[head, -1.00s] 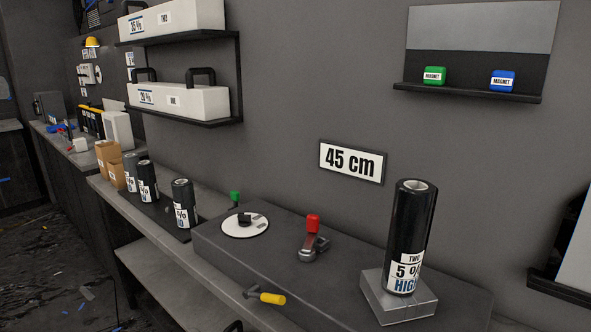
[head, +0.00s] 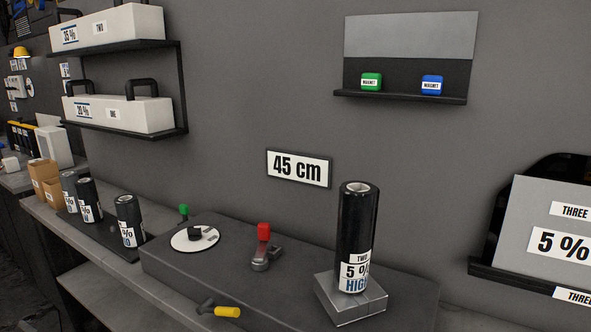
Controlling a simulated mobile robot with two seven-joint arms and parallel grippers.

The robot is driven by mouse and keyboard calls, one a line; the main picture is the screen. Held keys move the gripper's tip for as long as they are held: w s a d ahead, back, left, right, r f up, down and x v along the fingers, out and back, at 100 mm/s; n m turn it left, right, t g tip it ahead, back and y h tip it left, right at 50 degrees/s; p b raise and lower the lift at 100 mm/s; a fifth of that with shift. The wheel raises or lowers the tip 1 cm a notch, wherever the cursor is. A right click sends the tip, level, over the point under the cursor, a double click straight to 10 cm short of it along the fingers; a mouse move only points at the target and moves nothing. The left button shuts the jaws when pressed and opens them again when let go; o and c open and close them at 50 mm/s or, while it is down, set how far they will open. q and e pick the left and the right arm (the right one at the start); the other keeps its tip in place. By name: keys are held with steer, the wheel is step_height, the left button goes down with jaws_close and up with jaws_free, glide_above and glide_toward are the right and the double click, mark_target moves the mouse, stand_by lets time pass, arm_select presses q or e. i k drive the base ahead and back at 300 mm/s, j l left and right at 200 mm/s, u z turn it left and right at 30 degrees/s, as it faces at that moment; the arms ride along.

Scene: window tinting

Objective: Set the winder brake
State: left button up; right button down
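The winder is a long dark grey block (head: 190,263) on the bench in the head view. A lever with a red knob (head: 264,232) stands upright on its top on a metal base. It looks like the brake, but no label shows. A white dial (head: 195,239) with a black knob is to its left, with a green-knobbed stick (head: 184,212) behind. A crank with a yellow handle (head: 227,312) is on the front. A black film roll (head: 355,235) labelled "TWO 5 % HIGH" stands upright on a silver block (head: 350,308) at the right. Neither gripper shows.
Several dark rolls (head: 128,222) stand on the bench at left. A "45 cm" sign (head: 299,168) hangs above. A wall shelf holds green (head: 371,82) and blue (head: 432,85) magnets. White boxes (head: 118,114) sit on left shelves. A panel marked "THREE 5 %" (head: 560,222) is at right.

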mark_target(227, 312)
steer(key=k, duration=1)
